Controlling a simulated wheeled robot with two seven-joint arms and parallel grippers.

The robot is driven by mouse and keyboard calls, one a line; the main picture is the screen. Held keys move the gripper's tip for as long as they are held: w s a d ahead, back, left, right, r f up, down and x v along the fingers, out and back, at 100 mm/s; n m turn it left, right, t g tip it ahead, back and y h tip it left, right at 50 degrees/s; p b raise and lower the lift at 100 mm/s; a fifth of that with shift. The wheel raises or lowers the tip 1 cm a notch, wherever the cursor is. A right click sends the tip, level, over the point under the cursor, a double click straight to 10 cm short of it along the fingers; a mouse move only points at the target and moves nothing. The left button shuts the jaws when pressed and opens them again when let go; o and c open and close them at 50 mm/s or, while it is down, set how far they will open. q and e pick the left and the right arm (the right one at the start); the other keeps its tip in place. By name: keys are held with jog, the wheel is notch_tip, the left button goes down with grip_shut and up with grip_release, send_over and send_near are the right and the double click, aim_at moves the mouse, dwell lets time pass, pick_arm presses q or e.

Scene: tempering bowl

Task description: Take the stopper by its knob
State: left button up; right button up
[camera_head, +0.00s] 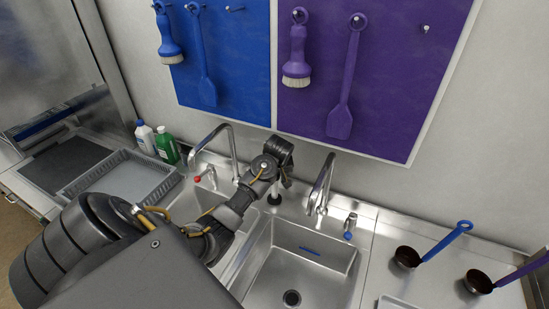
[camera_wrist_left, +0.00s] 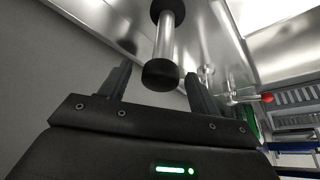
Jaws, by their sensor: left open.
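The stopper has a black round knob (camera_wrist_left: 161,74), a bright metal stem (camera_wrist_left: 165,42) and a black foot (camera_wrist_left: 167,10). In the head view its dark foot (camera_head: 274,198) shows on the steel ledge between the two sinks, and my wrist partly covers the rest. My left gripper (camera_wrist_left: 156,71) is open. In the left wrist view the knob appears between its two fingertips, with a gap on each side. Whether the knob is fully within the fingers' depth is hard to tell. My right gripper is out of view.
Curved taps stand at the left (camera_head: 233,150) and right (camera_head: 321,185) of my left wrist. A small red-knobbed valve (camera_head: 197,178) is left of it. The right sink (camera_head: 270,255) holds a blue strip.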

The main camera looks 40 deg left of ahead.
pick_arm(q)
jog(key=shift+f, duration=0.2)
grip_shut()
dwell(0.3)
jog(key=shift+r, duration=0.15)
